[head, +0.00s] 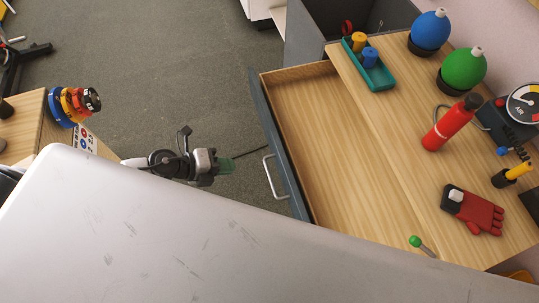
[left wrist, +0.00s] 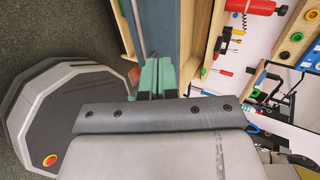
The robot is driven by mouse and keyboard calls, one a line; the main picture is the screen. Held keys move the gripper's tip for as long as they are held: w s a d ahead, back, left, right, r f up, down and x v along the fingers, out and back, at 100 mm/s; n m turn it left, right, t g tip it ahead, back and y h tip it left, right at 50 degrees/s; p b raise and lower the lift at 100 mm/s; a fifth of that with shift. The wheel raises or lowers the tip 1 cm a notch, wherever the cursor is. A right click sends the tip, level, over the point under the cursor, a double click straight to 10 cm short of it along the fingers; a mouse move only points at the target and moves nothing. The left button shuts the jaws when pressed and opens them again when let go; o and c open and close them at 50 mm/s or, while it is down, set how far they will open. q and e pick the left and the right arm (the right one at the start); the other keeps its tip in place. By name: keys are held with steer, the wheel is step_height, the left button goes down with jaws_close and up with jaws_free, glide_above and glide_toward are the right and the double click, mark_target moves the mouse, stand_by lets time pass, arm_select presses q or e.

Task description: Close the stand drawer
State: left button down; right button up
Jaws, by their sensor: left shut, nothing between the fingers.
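The stand drawer (head: 300,150) is pulled out to the left from under the wooden stand top (head: 405,160) in the head view. Its visible inside is bare wood. Its dark blue-grey front (head: 282,150) carries a silver bar handle (head: 270,176). My left gripper (head: 229,165), with green fingers, is shut and empty, a short way left of the handle and apart from it. In the left wrist view the shut fingers (left wrist: 157,75) point toward the blue-grey front (left wrist: 158,28), with the handle bar (left wrist: 137,30) beside them. My right gripper is not in view.
The stand top holds a red bottle (head: 451,122), a red glove (head: 475,210), a green ball (head: 463,68), a blue ball (head: 430,30) and a teal tray (head: 370,65). A wooden table with stacked discs (head: 75,104) is at left.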

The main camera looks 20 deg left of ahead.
arm_select(q)
glide_toward(281, 162)
step_height(281, 162, down, 4)
steer(key=d, duration=0.1)
steer(key=shift+w+d+r+p, duration=0.1)
steer(key=shift+w+d+p, duration=0.2)
steer(key=shift+w+d, duration=0.65)
steer(key=shift+w+d+r+p, duration=0.1)
steer(key=shift+w+d+p, duration=0.15)
steer(key=shift+w+d, duration=0.7)
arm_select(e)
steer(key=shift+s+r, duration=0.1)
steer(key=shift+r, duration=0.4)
arm_select(q)
steer(key=shift+s+d, duration=0.15)
steer(key=shift+s, duration=0.05)
steer(key=shift+d, duration=0.1)
